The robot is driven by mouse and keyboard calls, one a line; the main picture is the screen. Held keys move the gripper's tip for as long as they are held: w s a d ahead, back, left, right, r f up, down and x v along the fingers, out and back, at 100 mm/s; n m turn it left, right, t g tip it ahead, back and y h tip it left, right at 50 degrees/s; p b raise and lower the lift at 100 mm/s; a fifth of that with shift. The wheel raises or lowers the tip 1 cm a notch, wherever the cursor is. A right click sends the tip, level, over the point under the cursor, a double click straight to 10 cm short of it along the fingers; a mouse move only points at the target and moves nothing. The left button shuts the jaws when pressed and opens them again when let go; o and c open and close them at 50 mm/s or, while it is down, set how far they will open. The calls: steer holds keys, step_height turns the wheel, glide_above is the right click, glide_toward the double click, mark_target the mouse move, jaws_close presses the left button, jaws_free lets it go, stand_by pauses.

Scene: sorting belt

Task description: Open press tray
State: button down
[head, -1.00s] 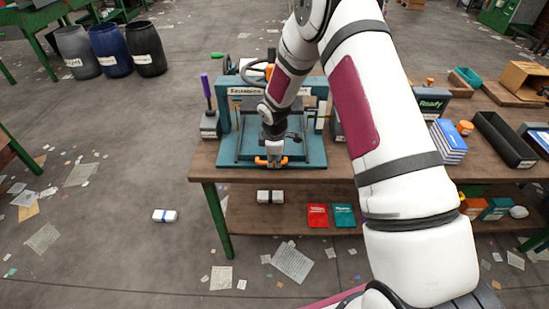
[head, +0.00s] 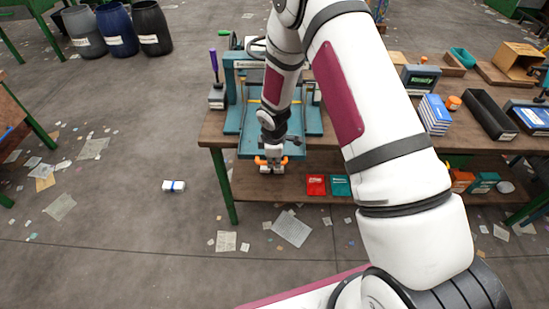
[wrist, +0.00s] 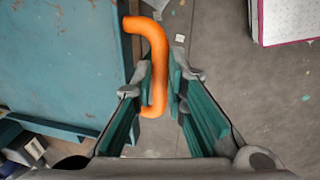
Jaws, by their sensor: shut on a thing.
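The press (head: 235,68) is a teal frame standing on the left end of the workbench. Its flat teal tray (head: 245,147) juts out past the bench's front edge. The tray also fills the left of the wrist view (wrist: 60,65). An orange handle (head: 284,161) is on the tray's front. My gripper (head: 271,160) is shut on this handle, which lies between the two fingers in the wrist view (wrist: 155,65). My arm hides the right part of the press, and the inside of the press is mostly hidden.
The wooden bench (head: 215,130) holds blue books (head: 435,113) and a black bin (head: 490,115) at right. A purple-handled tool (head: 215,75) stands left of the press. Red (head: 316,185) and teal packets lie on the lower shelf. The floor in front is open, with scattered papers.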

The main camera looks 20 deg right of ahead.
steer(key=c, duration=1.6)
jaws_free()
steer(key=shift+r, duration=0.1)
step_height(320, 180, up, 12)
steer(key=s, duration=0.2)
steer(key=shift+a+f, duration=0.2)
steer(key=shift+a, duration=0.1)
steer(key=shift+s, duration=0.1)
